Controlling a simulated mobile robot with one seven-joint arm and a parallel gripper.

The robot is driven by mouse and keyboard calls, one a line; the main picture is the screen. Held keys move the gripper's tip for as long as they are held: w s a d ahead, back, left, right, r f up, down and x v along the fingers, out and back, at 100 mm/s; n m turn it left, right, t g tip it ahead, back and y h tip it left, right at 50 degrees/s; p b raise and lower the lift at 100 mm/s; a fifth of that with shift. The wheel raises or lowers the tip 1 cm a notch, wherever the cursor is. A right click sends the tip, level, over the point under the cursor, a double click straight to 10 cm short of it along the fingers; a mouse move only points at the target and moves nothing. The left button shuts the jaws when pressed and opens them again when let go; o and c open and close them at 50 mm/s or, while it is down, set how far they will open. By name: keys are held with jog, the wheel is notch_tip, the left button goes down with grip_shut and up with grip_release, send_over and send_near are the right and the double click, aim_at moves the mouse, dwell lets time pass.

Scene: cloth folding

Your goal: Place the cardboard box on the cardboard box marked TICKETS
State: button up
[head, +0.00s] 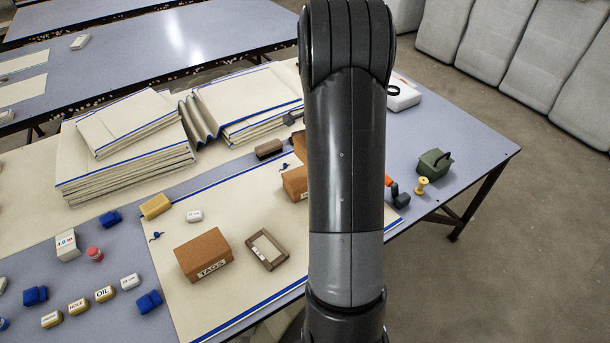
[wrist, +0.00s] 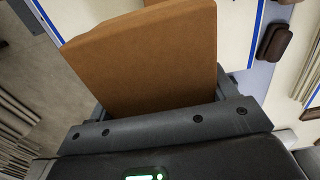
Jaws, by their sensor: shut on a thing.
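In the wrist view my gripper (wrist: 160,98) is shut on a plain brown cardboard box (wrist: 150,55), which fills the space between its fingers. In the head view my arm hides the gripper. A brown cardboard box (head: 294,184) with a white label at its edge shows just left of my arm, partly hidden; its label cannot be read. A brown patch also shows above it at the arm's edge. A box marked TAGS (head: 204,257) sits on the cream cloth to the left. No TICKETS lettering is readable in either view.
The cream cloth (head: 225,305) lies on the blue table (head: 445,135). A wooden frame (head: 267,250) sits beside the TAGS box. A dark brown block (head: 269,149) lies behind. Folded cloth stacks (head: 125,150) stand at back left. A green case (head: 434,164) and yellow spool (head: 421,186) sit right.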

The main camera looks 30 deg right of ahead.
jog(key=s+d+r, duration=0.1)
jog(key=s+d, duration=0.2)
jog(key=s, duration=0.3)
send_near(295, 180)
jog(key=d+f, duration=0.1)
jog(key=d, duration=0.1)
jog(key=d+f, duration=0.1)
jog(key=d, duration=0.1)
jog(key=shift+s+f, duration=0.15)
jog(key=shift+f, duration=0.1)
jog(key=shift+a+f, duration=0.1)
jog(key=shift+f, duration=1.95)
jog(key=shift+f, duration=0.15)
jog(key=o, duration=1.2)
